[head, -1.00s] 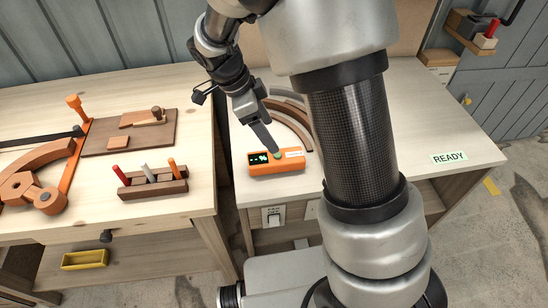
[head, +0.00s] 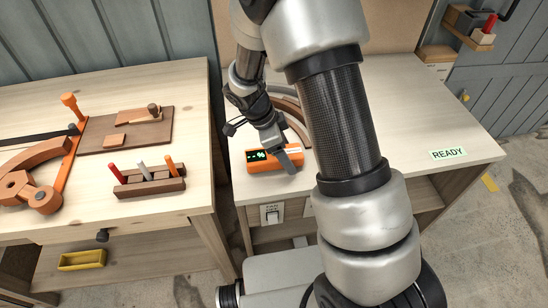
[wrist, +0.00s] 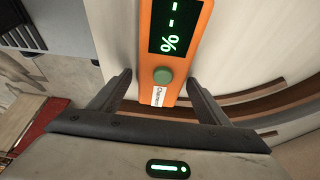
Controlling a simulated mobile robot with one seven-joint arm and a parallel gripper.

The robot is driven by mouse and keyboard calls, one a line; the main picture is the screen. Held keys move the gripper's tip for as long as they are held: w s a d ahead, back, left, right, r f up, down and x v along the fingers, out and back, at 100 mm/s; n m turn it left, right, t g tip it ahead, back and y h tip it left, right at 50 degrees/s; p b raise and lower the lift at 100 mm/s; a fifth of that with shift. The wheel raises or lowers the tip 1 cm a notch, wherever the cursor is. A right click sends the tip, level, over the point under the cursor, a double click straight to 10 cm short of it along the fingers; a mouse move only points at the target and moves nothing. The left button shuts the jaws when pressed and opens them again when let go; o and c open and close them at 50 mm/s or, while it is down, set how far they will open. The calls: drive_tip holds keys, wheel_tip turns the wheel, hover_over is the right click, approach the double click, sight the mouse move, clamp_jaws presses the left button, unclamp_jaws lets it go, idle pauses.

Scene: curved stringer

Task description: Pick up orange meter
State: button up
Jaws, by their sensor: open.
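The orange meter (head: 262,160) lies on the pale bench top near its front edge. It has a dark screen with green marks, and in the wrist view the meter (wrist: 173,88) also shows a green button and a white label. My gripper (head: 290,158) is over the right end of the meter in the head view and hides part of it. In the wrist view my gripper (wrist: 160,85) is open, with one finger on each side of the meter's labelled end. I cannot tell whether the fingers touch the bench or the meter.
Curved wooden strips (wrist: 265,100) lie on the bench beside the meter. A READY label (head: 448,153) marks a clear area at the right. A second bench (head: 190,110) at the left holds a wooden rack (head: 150,187) with several tools and an orange clamp (head: 65,160).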

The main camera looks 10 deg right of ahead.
drive_tip(key=c, duration=1.1)
drive_tip(key=shift+c, duration=0.2)
drive_tip(key=shift+r, duration=0.1)
